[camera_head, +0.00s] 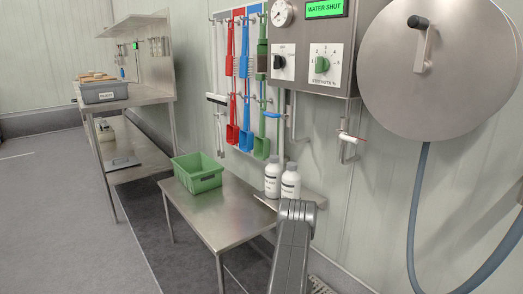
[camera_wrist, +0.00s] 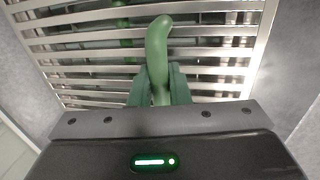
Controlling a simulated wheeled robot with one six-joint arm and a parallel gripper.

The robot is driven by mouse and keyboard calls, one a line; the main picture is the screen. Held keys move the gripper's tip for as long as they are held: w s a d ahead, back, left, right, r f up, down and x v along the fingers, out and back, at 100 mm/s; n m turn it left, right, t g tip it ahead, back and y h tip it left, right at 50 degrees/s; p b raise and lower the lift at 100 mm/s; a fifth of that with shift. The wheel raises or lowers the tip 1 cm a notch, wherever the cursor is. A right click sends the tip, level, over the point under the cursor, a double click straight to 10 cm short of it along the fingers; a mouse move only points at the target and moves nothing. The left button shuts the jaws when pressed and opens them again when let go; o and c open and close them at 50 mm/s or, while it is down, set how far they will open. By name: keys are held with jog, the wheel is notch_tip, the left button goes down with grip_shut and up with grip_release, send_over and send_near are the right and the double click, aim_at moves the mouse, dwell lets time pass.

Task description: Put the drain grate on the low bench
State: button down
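The drain grate (camera_wrist: 215,42), a frame of parallel metal bars, fills much of the wrist view. A small part of the grate (camera_head: 321,285) shows at the bottom edge of the head view, beside my arm. My gripper (camera_wrist: 160,88) is over the grate, with its two green fingers close on both sides of a green curved handle (camera_wrist: 158,42). The handle's lower end is hidden between the fingers; I cannot tell whether it is joined to the grate. The low bench (camera_head: 225,232) is a steel table in the head view, left of my arm.
A green crate (camera_head: 197,172) stands on the bench's back left. A taller steel table (camera_head: 125,99) is further left. A hose (camera_head: 418,200) hangs at the right. The bench's front is clear.

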jog(key=c, duration=2)
grip_release()
grip_shut()
jog(key=shift+r, duration=0.2)
jog(key=shift+r+p, duration=1.05)
jog(key=shift+r, duration=0.3)
jog(key=shift+r+p, duration=0.65)
jog(key=shift+r, duration=0.25)
jog(key=shift+r, duration=0.1)
